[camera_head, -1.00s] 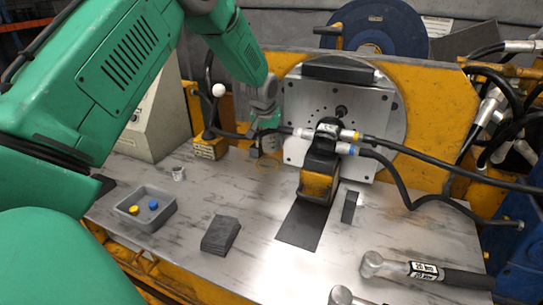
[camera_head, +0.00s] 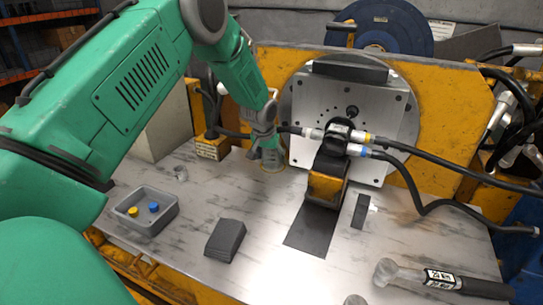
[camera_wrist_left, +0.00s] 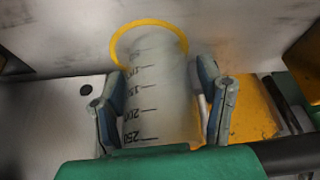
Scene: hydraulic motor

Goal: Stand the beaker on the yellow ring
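The beaker (camera_wrist_left: 158,100) is clear with dark graduation marks and lies between the fingers of my left gripper (camera_wrist_left: 163,105) in the left wrist view. The fingers press on its two sides. The yellow ring (camera_wrist_left: 150,22) shows as an arc around the beaker's far end, on the bench. In the head view my left gripper (camera_head: 267,155) points down just over the yellow ring (camera_head: 272,169), near the metal plate. The beaker is hard to make out there, and I cannot tell whether its base touches the bench. My right gripper is out of view.
The motor (camera_head: 328,180) with its black hoses stands just right of the gripper. A yellow block (camera_head: 212,148) is to the left. A grey tray (camera_head: 145,224) holds a yellow and a blue piece. A small clear cup (camera_head: 180,174) and a dark block (camera_head: 225,240) stand on the bench.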

